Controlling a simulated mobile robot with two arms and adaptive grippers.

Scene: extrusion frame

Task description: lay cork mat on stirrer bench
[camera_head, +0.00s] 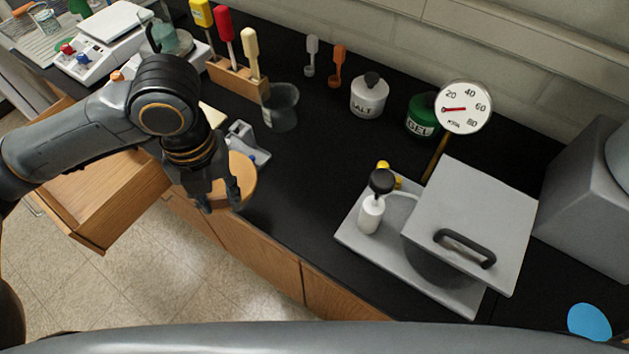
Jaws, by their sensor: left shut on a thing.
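The cork mat (244,177) is a round tan disc at the front edge of the black bench top (310,190). My left gripper (220,203) is shut on the mat's near left side and hides part of it. The mat overlaps the bench's front edge in the picture; I cannot tell whether it touches the top or hangs above it. My right gripper is not in view.
An open wooden drawer (105,205) juts out below my left arm. A small grey holder (245,140) and a dark beaker (281,107) stand close behind the mat. A lidded grey device (470,225) stands right. The bench middle is clear.

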